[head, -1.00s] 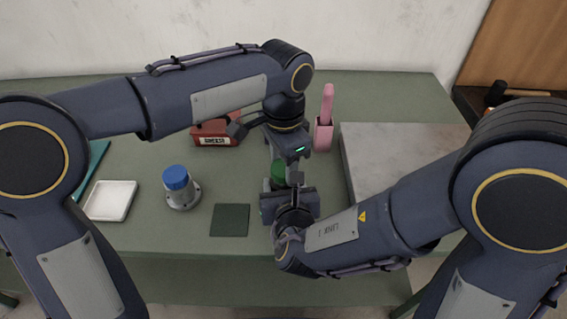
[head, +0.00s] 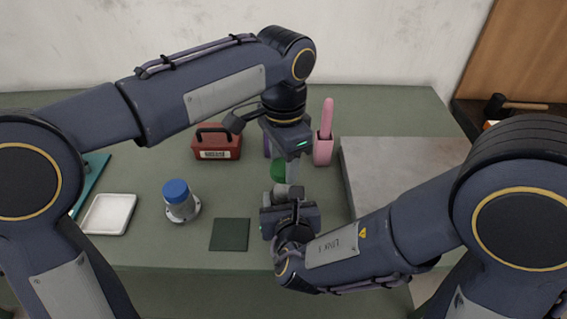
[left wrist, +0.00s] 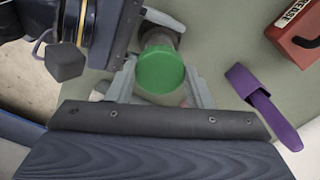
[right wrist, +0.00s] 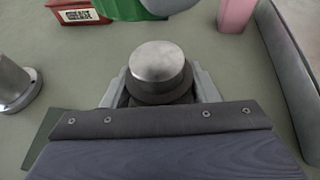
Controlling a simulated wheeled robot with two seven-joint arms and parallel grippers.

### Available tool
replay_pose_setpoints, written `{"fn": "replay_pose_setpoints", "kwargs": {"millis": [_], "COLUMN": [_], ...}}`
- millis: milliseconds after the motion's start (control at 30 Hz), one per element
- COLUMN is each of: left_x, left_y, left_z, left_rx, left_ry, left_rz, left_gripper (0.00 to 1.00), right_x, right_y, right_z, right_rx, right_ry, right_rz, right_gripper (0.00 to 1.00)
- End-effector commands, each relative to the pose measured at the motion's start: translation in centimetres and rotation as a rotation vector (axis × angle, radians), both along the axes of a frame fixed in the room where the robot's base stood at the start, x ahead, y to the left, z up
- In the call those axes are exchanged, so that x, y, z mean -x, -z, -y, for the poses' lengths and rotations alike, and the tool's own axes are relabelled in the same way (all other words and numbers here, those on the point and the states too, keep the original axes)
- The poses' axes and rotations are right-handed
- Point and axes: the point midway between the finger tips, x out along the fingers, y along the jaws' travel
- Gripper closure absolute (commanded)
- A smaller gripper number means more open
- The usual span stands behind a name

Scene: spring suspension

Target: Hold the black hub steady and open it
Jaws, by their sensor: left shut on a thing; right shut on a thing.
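The black hub (right wrist: 158,92) is a dark round body with a bare grey metal top, upright between the fingers of my right gripper (right wrist: 160,98), which is shut on it. The hub shows small and partly hidden in the head view. My left gripper (left wrist: 160,95) is shut on a green cap (left wrist: 161,70). The cap also shows in the head view (head: 278,169), just beyond the hub. In the right wrist view the green cap (right wrist: 152,8) is apart from the hub's metal top, at the upper edge.
A grey hub with a blue cap (head: 179,199) stands left, near a white tray (head: 108,214) and a dark green square mat (head: 229,234). A red grease box (head: 217,146), a pink holder (head: 323,150) and a purple holder (left wrist: 262,102) stand behind. A grey slab (head: 385,158) fills the right.

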Motion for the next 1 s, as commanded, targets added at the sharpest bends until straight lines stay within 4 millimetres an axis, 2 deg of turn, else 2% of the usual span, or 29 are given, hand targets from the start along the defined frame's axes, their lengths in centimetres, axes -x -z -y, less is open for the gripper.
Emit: {"fn": "replay_pose_setpoints", "kwargs": {"millis": [33, 67, 233, 500, 633, 1000], "left_x": [0.0, 0.0, 0.0, 0.0, 0.0, 0.0], "left_y": [0.0, 0.0, 0.0, 0.0, -0.1, -1.2], "left_z": [0.0, 0.0, 0.0, 0.0, 0.0, 0.0], "left_rx": [0.0, 0.0, 0.0, 0.0, 0.0, 0.0], "left_ry": [0.0, 0.0, 0.0, 0.0, 0.0, 0.0], "left_rz": [0.0, 0.0, 0.0, 0.0, 0.0, 0.0], "left_gripper": [0.81, 0.81, 0.81, 0.81, 0.81, 0.81], "right_x": [0.0, 0.0, 0.0, 0.1, 0.9, 7.8], "right_y": [-0.1, -0.1, 0.0, -0.1, -0.6, -3.6], "right_z": [0.0, 0.0, 0.0, 0.0, 0.0, 1.1], "right_rx": [0.0, 0.0, 0.0, 0.0, -0.003, -0.003], "right_ry": [0.0, 0.0, 0.0, 0.0, -0.001, -0.006], "right_rz": [0.002, 0.002, 0.001, 0.001, 0.003, 0.004], "right_gripper": [1.0, 0.43, 0.21, 0.21, 0.21, 0.21]}}
